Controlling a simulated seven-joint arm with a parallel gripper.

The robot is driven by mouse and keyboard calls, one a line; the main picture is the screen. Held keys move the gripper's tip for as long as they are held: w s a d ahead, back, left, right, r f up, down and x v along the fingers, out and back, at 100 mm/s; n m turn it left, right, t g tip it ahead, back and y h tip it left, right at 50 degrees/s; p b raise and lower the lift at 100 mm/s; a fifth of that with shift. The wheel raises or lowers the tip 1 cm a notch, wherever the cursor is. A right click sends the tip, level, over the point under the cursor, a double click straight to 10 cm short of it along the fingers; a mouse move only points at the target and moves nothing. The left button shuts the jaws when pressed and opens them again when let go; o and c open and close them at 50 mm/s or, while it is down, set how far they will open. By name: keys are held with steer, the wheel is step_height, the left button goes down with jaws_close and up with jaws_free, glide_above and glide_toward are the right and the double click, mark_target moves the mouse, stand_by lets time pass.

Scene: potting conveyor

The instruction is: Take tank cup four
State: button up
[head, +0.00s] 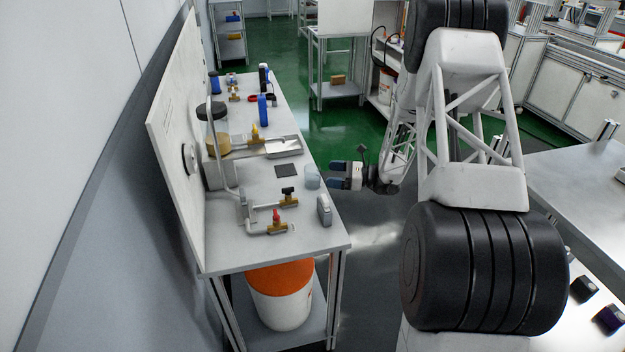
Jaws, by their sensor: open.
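A small translucent cup (312,177) stands upright near the right edge of the white bench top. It is the only clear cup that I can make out, and no number on it is readable. My gripper (334,176) reaches in from the right at the bench edge. Its blue-tipped fingers are open and empty, and point left toward the cup. The tips are just right of the cup; whether they touch it I cannot tell.
A dark square pad (286,170) lies left of the cup. Brass valves with a red handle (277,220) and a black handle (289,196) stand nearer. A grey block (324,210) stands at the near right edge. A metal tray (283,148) and blue bottle (263,110) are farther back.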

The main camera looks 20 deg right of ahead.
steer(key=shift+x, duration=1.3)
steer(key=shift+x, duration=2.65)
steer(key=shift+c, duration=0.3)
steer(key=c, duration=0.9)
steer(key=shift+r, duration=0.15)
steer(key=shift+c, duration=0.2)
step_height(320, 180, up, 10)
